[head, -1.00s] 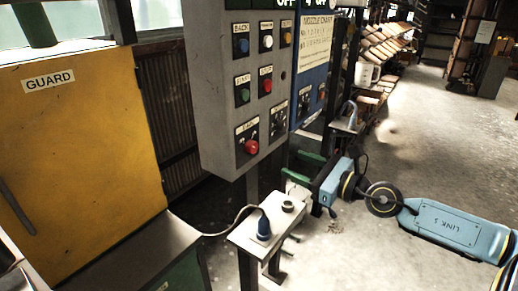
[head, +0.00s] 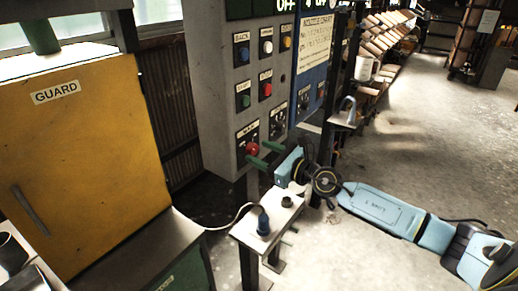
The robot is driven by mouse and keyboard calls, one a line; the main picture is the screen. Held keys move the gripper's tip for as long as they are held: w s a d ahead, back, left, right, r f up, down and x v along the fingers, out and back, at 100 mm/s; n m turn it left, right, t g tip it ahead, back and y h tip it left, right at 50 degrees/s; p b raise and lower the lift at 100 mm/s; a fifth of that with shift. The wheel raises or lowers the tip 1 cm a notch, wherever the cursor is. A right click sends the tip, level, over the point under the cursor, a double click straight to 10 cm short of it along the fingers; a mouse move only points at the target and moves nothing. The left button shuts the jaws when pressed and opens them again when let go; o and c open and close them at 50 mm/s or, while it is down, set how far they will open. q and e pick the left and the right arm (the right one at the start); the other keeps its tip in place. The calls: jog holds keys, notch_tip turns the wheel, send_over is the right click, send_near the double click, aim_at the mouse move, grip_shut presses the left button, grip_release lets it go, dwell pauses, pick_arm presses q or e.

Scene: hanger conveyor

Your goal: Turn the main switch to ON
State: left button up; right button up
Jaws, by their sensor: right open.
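The main switch (head: 252,149) is a red knob on a dark plate, low on the left of the grey control panel (head: 215,100). Its label is partly readable. My right gripper (head: 259,153) reaches in from the right with two green fingers, open and empty. Its fingertips are close to the red knob, one at its upper right and one below it. I cannot tell whether they touch it. The setting of the knob is not readable. My left gripper is not in view.
Other buttons and a black knob (head: 278,122) sit close above and right of the switch. A small stand with a blue-handled item (head: 263,221) is below my gripper. A yellow guard door (head: 90,150) is at left. Open floor lies at right.

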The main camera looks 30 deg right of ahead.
jog(key=shift+w+a, duration=0.25)
jog(key=shift+w, duration=0.45)
jog(key=c, duration=1)
